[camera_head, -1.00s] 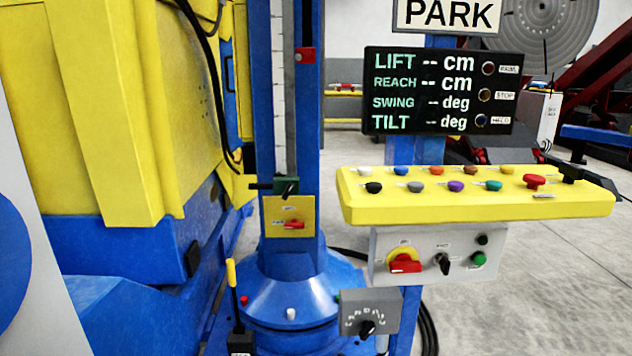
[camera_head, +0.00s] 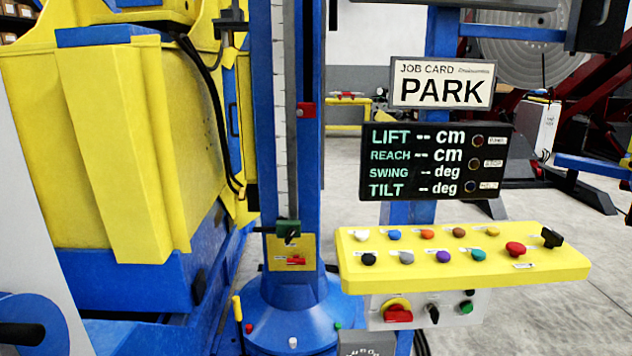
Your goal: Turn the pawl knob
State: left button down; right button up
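Several knobs could be the pawl knob, and their small labels are unreadable. A red turn knob (camera_head: 296,261) sits on a yellow plate (camera_head: 275,248) low on the blue column (camera_head: 303,180). Just above it is a dark green block (camera_head: 287,229) with a black part. Under the yellow console, a grey box carries a red knob on a yellow disc (camera_head: 398,312) and a black knob (camera_head: 433,313). A grey dial box (camera_head: 367,343) is cut off at the bottom edge, its knob out of view. Neither gripper is in view.
The yellow console (camera_head: 470,262) bears several coloured buttons and a black lever. Above it, a display (camera_head: 435,160) shows dashes for all values, under a "PARK" job card (camera_head: 443,83). A large yellow and blue machine (camera_head: 140,150) fills the left. Open floor lies at right.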

aim_at(295, 259)
jog(key=i+l+z, duration=0.1)
jog(key=i+z, duration=0.2)
jog(key=i, duration=0.8)
